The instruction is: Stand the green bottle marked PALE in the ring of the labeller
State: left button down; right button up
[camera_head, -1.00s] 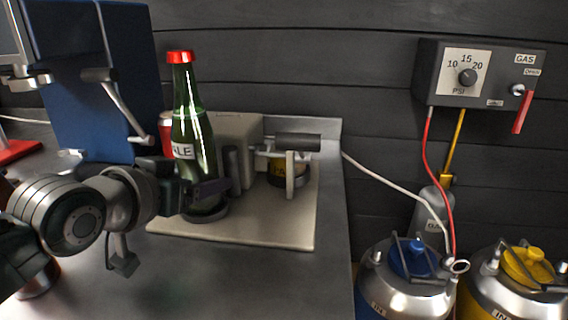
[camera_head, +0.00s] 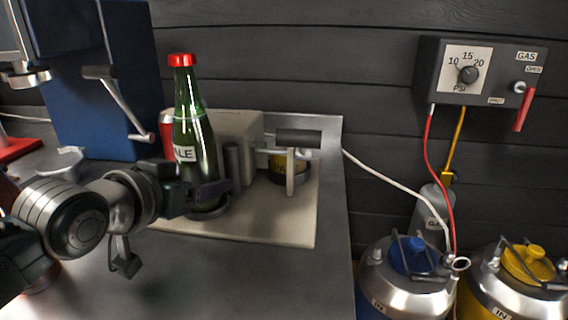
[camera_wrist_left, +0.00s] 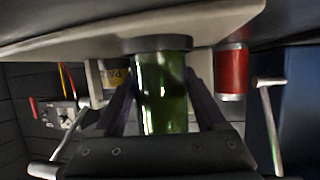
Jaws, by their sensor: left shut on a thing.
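The green bottle (camera_head: 195,135) has a red cap and a white label of which "ALE" shows. It stands upright over the labeller's dark round ring (camera_head: 207,212). My left gripper (camera_head: 205,192) is shut on the bottle's lower part. In the left wrist view, upside down, the bottle (camera_wrist_left: 162,100) sits between the two fingers and its base meets the ring (camera_wrist_left: 160,43). I cannot tell how deep the base sits, as the gripper hides part of it. The labeller (camera_head: 275,225) has a cream base, a dark post and a lever. My right gripper is out of view.
A red can (camera_head: 166,125) stands behind the bottle, beside the blue machine (camera_head: 120,130). A yellow label roll (camera_head: 278,160) sits at the labeller's right. A gas box (camera_head: 480,72) hangs on the wall above kegs (camera_head: 410,275). The front counter is clear.

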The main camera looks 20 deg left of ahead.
pick_arm(q)
jog(key=shift+r, duration=0.15)
grip_release()
jog(key=p+v, duration=0.2)
jog(key=v, duration=0.7)
jog(key=shift+s, duration=0.35)
jog(key=shift+s+r, duration=0.1)
jog(key=shift+r, duration=0.05)
jog(key=s+d+r+m+g+p, duration=0.1)
jog(key=s+d+r+g+p, duration=0.1)
jog(key=s+d+g+p, duration=0.3)
jog(key=s+d+r+m+g+h+p, duration=0.1)
jog(key=s+r+g+p, duration=0.15)
jog(key=s, duration=0.45)
jog(key=s+d+r+m+g+p, duration=0.1)
jog(key=s+d+r+g+p, duration=0.1)
jog(key=s+d+g+p, duration=0.25)
notch_tip(320, 180, up, 36)
jog(key=s+a+t+p, duration=0.1)
jog(key=t+p, duration=0.1)
jog(key=p, duration=3.4)
jog(key=shift+s+p, duration=0.15)
jog(key=shift+p, duration=0.2)
